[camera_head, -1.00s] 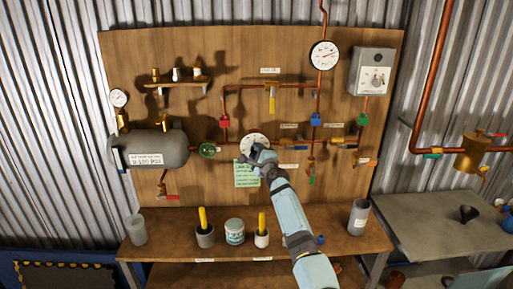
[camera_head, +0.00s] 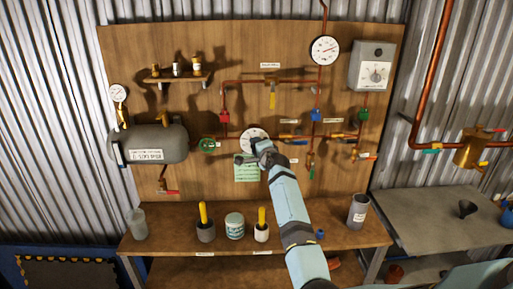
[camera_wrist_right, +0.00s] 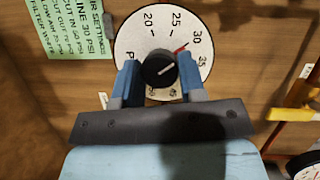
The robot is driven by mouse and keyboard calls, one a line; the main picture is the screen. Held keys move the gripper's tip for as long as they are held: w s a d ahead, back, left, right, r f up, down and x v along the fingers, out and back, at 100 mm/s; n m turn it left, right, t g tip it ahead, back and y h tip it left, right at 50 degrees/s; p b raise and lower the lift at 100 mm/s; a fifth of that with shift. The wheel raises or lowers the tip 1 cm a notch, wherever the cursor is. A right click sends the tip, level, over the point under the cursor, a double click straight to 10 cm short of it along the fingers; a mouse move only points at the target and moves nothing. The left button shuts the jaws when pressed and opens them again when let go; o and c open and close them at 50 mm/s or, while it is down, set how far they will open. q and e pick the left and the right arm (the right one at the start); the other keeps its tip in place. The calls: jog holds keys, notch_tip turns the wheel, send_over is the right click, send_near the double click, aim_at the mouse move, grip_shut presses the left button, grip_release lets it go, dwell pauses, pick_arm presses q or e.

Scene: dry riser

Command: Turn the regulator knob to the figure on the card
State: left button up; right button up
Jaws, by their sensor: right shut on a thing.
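The black regulator knob (camera_wrist_right: 159,70) stands in the middle of a white round dial (camera_wrist_right: 190,22) on the wooden board. Its white line slants from lower left to upper right. A red mark (camera_wrist_right: 181,48) shows on the dial near 30. My right gripper (camera_head: 262,148) is shut on the knob, one finger on each side; it also shows in the right wrist view (camera_wrist_right: 160,82). The fingers cover part of the lower dial. The green card (camera_wrist_right: 70,25) left of the dial reads "LINE 30 PSI" and "CUT IN 60 PSI"; other lines are partly cut off. My left gripper is out of view.
A grey tank (camera_head: 150,144) is at the left of the board. Copper pipes with red, blue and green fittings run around the dial. A pressure gauge (camera_head: 325,50) and a grey box (camera_head: 372,65) are at upper right. Pots stand on the bench (camera_head: 180,243) below.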

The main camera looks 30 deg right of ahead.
jog(key=o, duration=0.9)
jog(key=s, duration=0.4)
jog(key=s+a+b, duration=0.1)
jog(key=s, duration=0.4)
jog(key=s+a+r+b, duration=0.1)
jog(key=s, duration=0.3)
jog(key=shift+s+a, duration=0.2)
jog(key=shift+s, duration=0.1)
